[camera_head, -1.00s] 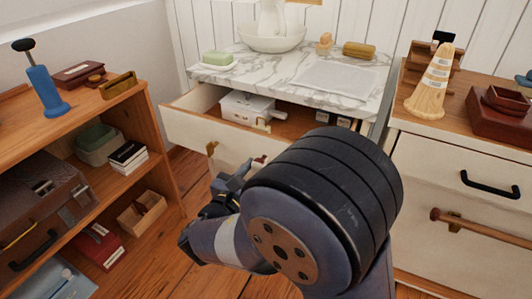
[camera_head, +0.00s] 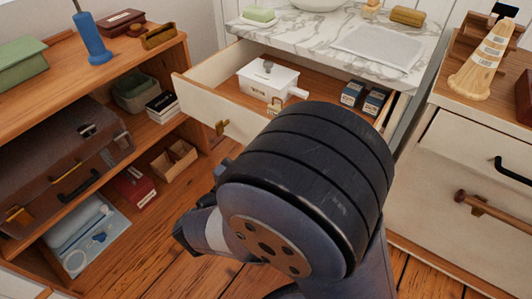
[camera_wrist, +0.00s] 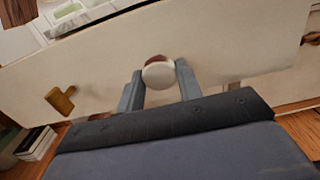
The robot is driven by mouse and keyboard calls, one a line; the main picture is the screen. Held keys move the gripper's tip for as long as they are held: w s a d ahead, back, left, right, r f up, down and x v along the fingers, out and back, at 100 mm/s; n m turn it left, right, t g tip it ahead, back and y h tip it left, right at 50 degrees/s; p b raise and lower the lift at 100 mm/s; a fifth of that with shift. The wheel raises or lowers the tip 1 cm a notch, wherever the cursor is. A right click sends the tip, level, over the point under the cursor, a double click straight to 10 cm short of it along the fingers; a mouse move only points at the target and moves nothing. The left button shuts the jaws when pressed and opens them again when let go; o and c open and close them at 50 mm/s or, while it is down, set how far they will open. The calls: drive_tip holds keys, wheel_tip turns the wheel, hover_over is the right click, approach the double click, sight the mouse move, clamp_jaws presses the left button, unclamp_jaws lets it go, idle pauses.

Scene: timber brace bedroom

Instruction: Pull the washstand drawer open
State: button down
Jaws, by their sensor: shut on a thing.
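The washstand drawer (camera_head: 192,97) has a cream front and stands open below the marble top (camera_head: 300,33) in the head view. A white lidded box (camera_head: 266,82) and small dark boxes (camera_head: 363,95) lie inside it. In the wrist view the drawer front (camera_wrist: 230,50) fills the upper part. My gripper (camera_wrist: 159,86) has one finger on each side of a round pale knob (camera_wrist: 158,74) on that front and is shut on it. In the head view my arm hides the knob, my fingertips and part of the drawer front.
A brass catch (camera_head: 222,128) sits on the drawer front left of my arm. A wooden shelf unit (camera_head: 150,62) stands at the left, with a brown case (camera_head: 60,150). A cream cabinet (camera_head: 462,150) with a black handle stands at the right. Bare floor (camera_head: 150,240) shows between them.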

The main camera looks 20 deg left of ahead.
drive_tip(key=c, duration=1)
unclamp_jaws()
drive_tip(key=p+v, duration=0.2)
drive_tip(key=v, duration=0.8)
drive_tip(key=shift+s+p, duration=0.3)
drive_tip(key=shift+s, duration=0.1)
drive_tip(key=shift+a, duration=0.15)
drive_tip(key=b+x, duration=0.2)
drive_tip(key=x, duration=0.9)
drive_tip(key=shift+w+b, duration=0.3)
drive_tip(key=shift+b, duration=0.1)
